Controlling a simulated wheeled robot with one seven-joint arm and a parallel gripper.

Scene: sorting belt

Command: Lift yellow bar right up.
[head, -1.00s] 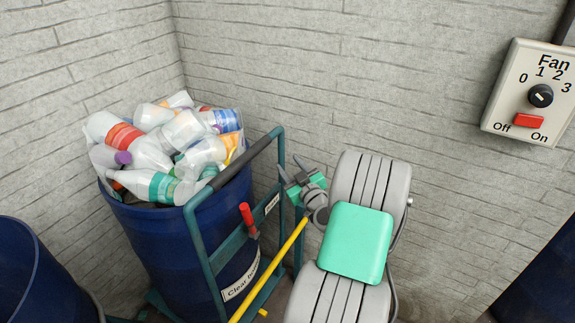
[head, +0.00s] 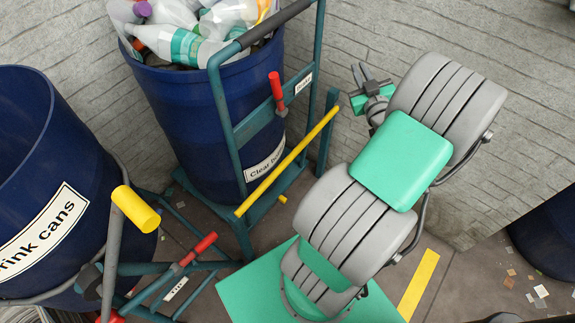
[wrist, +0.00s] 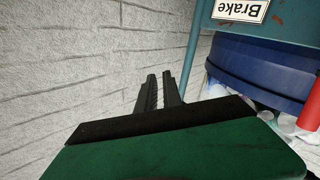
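The yellow bar (head: 290,160) slopes across the front of the teal cart in the head view, its upper end at the right and its lower end near the floor frame. My gripper (head: 362,70) is up and right of the bar's upper end, apart from it, near the wall. Its fingers stand a narrow gap apart with nothing between them. The gripper also shows in the wrist view (wrist: 160,80), pointing along the wall beside a teal post. The yellow bar does not show in the wrist view.
The teal cart (head: 222,120) holds a blue barrel (head: 190,105) of clear bottles. A red handle (head: 276,90) sits above the bar; a "Brake" label (wrist: 240,9) shows close by. At left, another barrel (head: 25,150) stands behind a yellow-ended lever (head: 135,207). The wall is close behind my gripper.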

